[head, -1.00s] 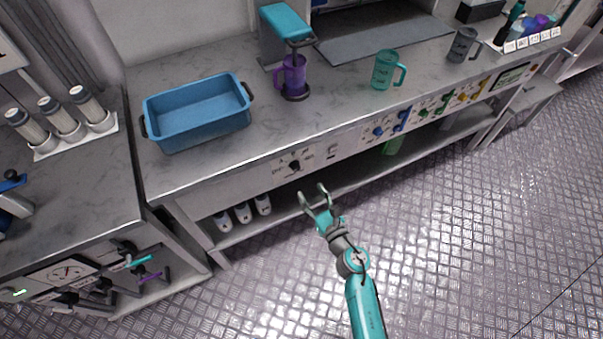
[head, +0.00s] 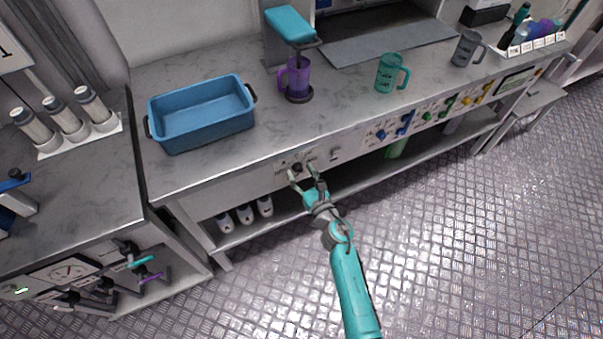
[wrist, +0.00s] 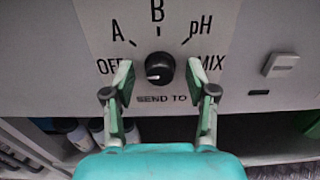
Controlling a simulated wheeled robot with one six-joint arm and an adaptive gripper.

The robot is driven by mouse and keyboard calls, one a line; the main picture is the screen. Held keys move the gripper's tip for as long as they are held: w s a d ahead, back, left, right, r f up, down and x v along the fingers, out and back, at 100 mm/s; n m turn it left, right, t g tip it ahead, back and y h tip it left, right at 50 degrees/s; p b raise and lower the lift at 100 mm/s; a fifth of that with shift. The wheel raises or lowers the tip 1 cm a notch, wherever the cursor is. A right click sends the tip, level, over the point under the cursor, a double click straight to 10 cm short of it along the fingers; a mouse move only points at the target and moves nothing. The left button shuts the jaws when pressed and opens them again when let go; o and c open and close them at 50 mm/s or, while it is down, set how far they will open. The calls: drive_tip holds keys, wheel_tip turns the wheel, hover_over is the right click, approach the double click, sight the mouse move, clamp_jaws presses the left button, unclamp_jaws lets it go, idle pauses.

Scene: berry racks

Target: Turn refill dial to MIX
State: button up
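The dial (wrist: 160,69) is a round black knob on the counter's front panel, seen close in the wrist view. Labels OFF, A, B, pH and MIX run around it from left to right, with SEND TO printed below. A pale mark on the knob points left, toward OFF. My gripper (wrist: 160,85) is open, with one finger on each side of the knob; I cannot tell whether they touch it. In the head view my gripper (head: 303,175) is at the panel, around the small dark dial (head: 297,167).
A switch (wrist: 281,65) sits right of the dial. The panel continues right with blue, green and yellow controls. A blue bin (head: 201,115) and a purple mug (head: 299,77) stand on the counter above. White bottles (head: 245,214) stand on the shelf below.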

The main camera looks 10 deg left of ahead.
clamp_jaws()
